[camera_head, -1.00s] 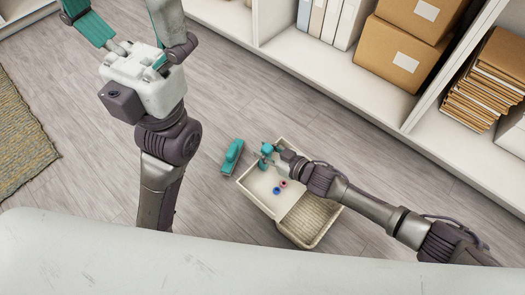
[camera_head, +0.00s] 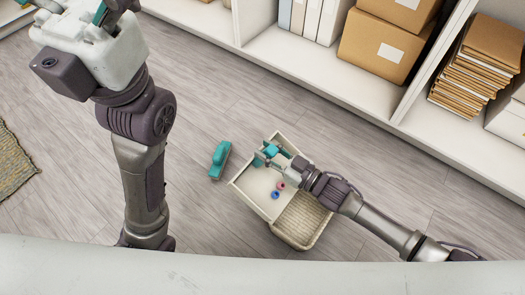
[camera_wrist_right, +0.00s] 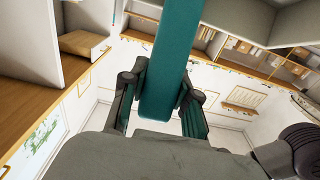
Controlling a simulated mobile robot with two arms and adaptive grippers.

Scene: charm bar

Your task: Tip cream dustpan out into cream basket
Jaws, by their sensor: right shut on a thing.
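The cream dustpan (camera_head: 257,181) is a shallow, low-walled tray with a smooth floor. A red piece (camera_head: 280,186) and a blue piece (camera_head: 275,195) lie in it. The cream basket (camera_head: 300,230) shows a ribbed inside at the lower right. The dustpan overlaps it; I cannot tell if they touch. My right gripper (camera_head: 266,153) is shut on the dustpan's teal handle, which fills the middle of the right wrist view (camera_wrist_right: 165,70). My left gripper (camera_head: 100,12) is at the top left, far from both, its fingertips cut off by the frame.
A teal brush (camera_head: 220,160) lies on the floor left of the dustpan. A white shelf (camera_head: 340,88) with binders, cardboard boxes (camera_head: 388,45) and stacked folders (camera_head: 475,65) stands behind. A woven rug (camera_head: 12,165) is at far left. The floor between is clear.

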